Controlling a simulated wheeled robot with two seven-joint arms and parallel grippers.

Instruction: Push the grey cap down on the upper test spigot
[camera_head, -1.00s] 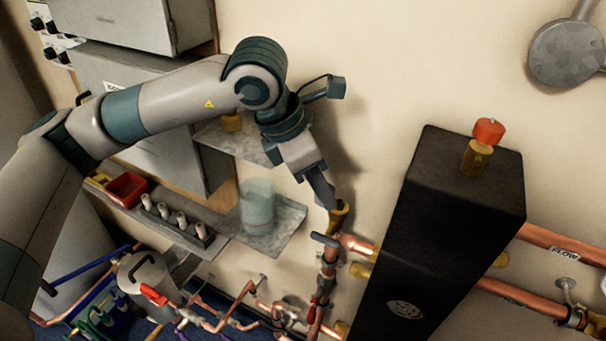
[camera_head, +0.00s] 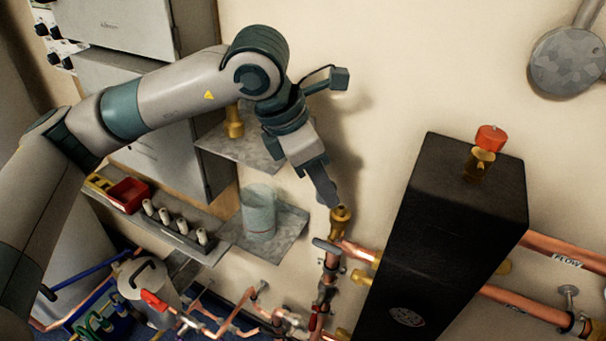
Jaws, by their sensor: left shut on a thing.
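My left gripper (camera_head: 332,197) points down and right, with its fingertips at the top of a brass fitting (camera_head: 341,222) left of the black manifold block. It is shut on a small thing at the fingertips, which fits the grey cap. The cap is mostly hidden by the fingers, and I cannot tell how far down it sits. The brass fitting stands above the copper pipework (camera_head: 331,262) and appears to be the upper test spigot. My right gripper is not in view.
The black block (camera_head: 440,230) with a red-topped brass valve (camera_head: 483,160) stands close on the right. Grey shelves hold a clear jar (camera_head: 258,213), a rack of pale cylinders (camera_head: 180,228) and a red tray (camera_head: 128,192). Bare wall lies above the gripper.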

